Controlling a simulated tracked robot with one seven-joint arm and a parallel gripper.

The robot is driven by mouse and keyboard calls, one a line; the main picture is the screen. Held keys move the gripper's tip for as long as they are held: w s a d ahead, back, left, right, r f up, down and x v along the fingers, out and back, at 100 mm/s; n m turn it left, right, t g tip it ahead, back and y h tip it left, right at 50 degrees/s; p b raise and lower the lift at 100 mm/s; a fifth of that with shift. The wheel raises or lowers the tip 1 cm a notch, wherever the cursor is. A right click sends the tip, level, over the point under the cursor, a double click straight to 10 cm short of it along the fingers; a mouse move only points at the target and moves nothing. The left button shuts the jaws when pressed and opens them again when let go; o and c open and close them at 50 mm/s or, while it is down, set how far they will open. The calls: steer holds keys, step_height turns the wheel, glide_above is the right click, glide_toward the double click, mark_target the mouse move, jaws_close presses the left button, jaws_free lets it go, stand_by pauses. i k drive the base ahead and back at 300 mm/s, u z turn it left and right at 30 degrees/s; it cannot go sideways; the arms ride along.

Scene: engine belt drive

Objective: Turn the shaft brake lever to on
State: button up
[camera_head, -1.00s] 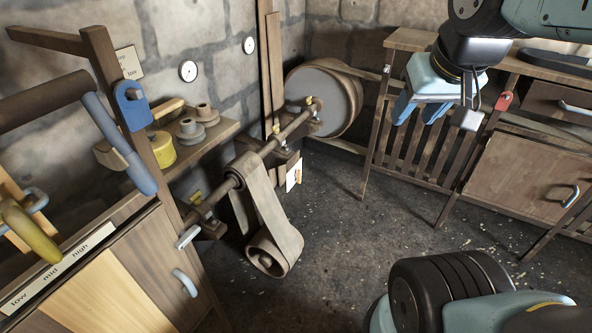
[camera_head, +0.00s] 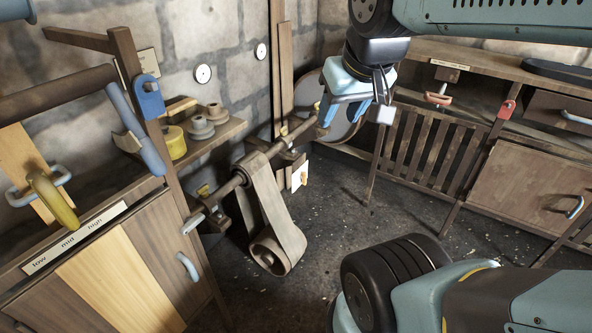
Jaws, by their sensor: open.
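My gripper (camera_head: 342,110) is open, with its blue fingers pointing down. It is in front of the grey drum (camera_head: 346,128) and just right of the far end of the wooden shaft (camera_head: 262,156). Nothing shows between the fingers. A small white plate (camera_head: 299,176) stands under the far end of the shaft; its writing is too small to read. A short pale handle (camera_head: 193,224) sits by the shaft's near end. I cannot tell which part is the shaft brake lever; part of the far end may be hidden behind my gripper.
A belt (camera_head: 268,215) hangs from the shaft. A yellow lever (camera_head: 55,203) stands over a low, mid, high label at left. The floor (camera_head: 340,215) between is clear.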

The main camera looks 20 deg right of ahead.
mark_target(303, 178)
steer(key=u, duration=0.1)
steer(key=i, duration=1)
steer(key=z, duration=0.1)
